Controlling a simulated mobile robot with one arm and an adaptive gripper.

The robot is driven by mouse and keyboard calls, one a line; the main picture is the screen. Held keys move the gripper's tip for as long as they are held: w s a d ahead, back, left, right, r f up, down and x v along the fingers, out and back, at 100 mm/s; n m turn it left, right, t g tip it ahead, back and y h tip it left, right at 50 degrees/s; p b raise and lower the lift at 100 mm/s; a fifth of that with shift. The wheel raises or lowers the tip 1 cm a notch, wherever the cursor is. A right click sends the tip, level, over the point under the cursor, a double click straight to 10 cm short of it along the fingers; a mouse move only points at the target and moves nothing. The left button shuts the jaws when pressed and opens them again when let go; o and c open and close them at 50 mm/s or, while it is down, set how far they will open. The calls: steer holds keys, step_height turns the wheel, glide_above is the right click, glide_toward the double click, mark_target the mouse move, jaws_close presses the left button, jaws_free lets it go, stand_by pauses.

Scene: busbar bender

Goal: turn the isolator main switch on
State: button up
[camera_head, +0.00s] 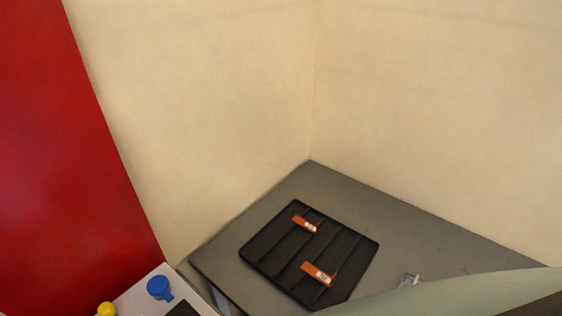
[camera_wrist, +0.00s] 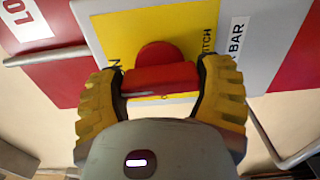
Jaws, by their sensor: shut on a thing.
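The isolator main switch shows in the wrist view as a red handle (camera_wrist: 160,78) with a round red hub on a yellow plate (camera_wrist: 125,35). The handle's bar lies across the picture between my fingers. My gripper (camera_wrist: 160,83) has yellow ribbed fingers, one at each end of the bar, and is shut on the handle. Lettering beside the switch is partly hidden by the fingers; part of "SWITCH" and an "N" show. The head view shows neither the switch nor my gripper.
The head view shows a grey table (camera_head: 400,232) in a corner, with a black tray (camera_head: 262,250) holding two orange labelled pieces (camera_head: 318,274). A blue knob (camera_head: 159,287) and a yellow knob (camera_head: 106,309) stand at lower left, near a red surface (camera_head: 60,150).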

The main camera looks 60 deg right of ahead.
steer(key=shift+a+m+b, duration=0.1)
steer(key=shift+m+b, duration=0.2)
stand_by(0.4)
steer(key=o, duration=1.1)
steer(key=shift+o, duration=0.2)
steer(key=s, duration=1.2)
steer(key=shift+a, duration=0.45)
